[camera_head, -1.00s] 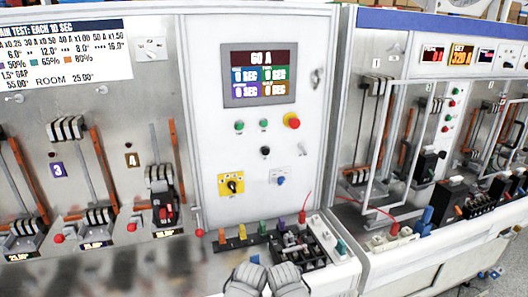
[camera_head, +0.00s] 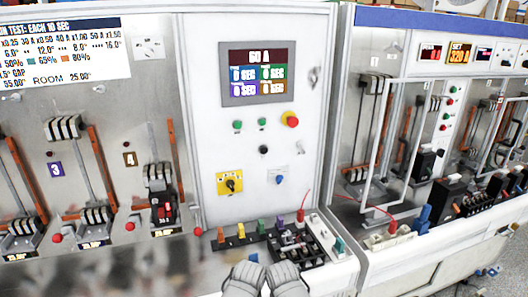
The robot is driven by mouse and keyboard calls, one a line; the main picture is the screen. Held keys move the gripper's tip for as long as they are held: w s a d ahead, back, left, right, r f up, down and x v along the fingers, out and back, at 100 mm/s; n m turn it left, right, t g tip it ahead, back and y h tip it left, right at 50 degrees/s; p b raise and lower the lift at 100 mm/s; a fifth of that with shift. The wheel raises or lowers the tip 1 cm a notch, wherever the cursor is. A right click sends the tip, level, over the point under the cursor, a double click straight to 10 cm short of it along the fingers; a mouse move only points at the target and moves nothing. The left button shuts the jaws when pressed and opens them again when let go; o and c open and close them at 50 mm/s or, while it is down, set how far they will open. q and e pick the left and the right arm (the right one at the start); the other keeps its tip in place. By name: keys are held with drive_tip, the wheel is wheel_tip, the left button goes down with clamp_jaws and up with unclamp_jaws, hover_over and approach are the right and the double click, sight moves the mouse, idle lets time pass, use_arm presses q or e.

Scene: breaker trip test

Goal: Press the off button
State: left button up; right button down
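No label reading "off" is legible, so I cannot tell which is the off button. My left gripper (camera_head: 244,275) and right gripper (camera_head: 285,275) are side by side at the bottom centre, below the panel and in front of the terminal ledge. They look like grey rounded hands, apart from all buttons. Whether they are open or shut does not show.
A display (camera_head: 259,75) reads 60 A above the buttons. A yellow-plated rotary switch (camera_head: 230,184) sits below left. Coloured terminals and a black breaker block (camera_head: 301,245) stand on the ledge. Levers and breakers fill the left bay; a second bench (camera_head: 400,245) stands right.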

use_arm(q)
clamp_jaws()
idle(0.9)
idle(0.4)
